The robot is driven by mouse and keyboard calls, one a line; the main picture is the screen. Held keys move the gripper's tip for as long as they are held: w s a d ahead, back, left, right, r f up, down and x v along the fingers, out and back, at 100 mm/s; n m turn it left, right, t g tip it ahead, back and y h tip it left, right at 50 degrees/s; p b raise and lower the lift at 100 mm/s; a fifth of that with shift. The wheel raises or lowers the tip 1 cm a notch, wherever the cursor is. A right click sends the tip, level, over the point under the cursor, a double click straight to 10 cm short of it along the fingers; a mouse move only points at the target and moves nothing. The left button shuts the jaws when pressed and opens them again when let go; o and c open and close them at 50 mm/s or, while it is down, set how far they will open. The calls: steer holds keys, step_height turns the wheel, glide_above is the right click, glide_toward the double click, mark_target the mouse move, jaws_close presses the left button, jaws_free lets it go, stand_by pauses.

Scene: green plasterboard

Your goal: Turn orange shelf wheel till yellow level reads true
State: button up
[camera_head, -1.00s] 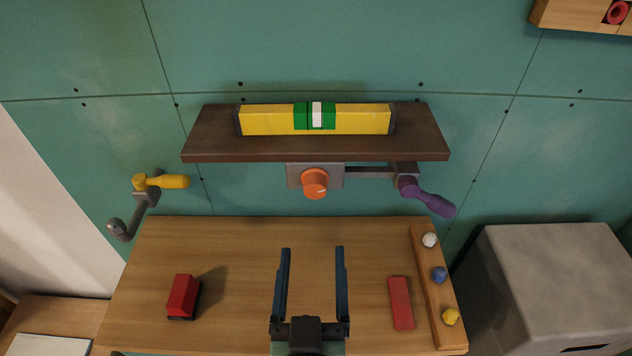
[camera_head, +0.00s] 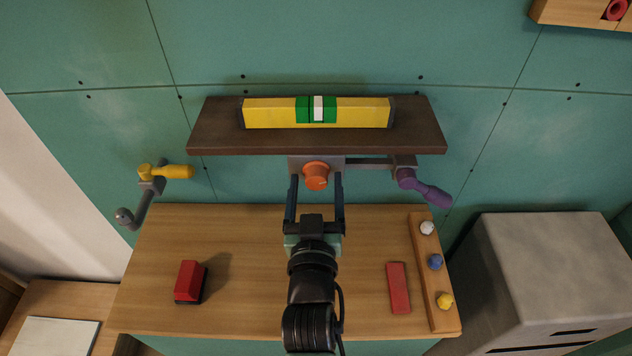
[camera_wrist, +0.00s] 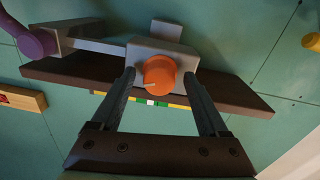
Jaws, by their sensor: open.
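The orange wheel (camera_head: 316,175) sits on a grey block under the brown shelf (camera_head: 220,141). It has a pale line on its face in the wrist view (camera_wrist: 159,76). The yellow level (camera_head: 270,113) lies along the shelf; its white mark (camera_head: 318,108) shows inside the green window, near the middle. My gripper (camera_head: 315,178) is open, its two dark fingers on either side of the wheel in the picture. In the wrist view my gripper (camera_wrist: 161,80) has its fingertips left and right of the wheel, apparently apart from it. I cannot tell the exact depth.
A purple-handled crank (camera_head: 425,187) is right of the wheel, joined by a grey bar. A yellow-handled crank (camera_head: 170,172) is on the wall at left. The bench (camera_head: 240,315) below holds a red block (camera_head: 189,282), a red bar (camera_head: 398,288) and a rail (camera_head: 420,255) with coloured knobs.

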jaws_close()
steer(key=shift+n, duration=1)
jaws_free()
steer(key=s+b, duration=0.3)
steer(key=s, duration=1)
steer(key=shift+a, duration=0.15)
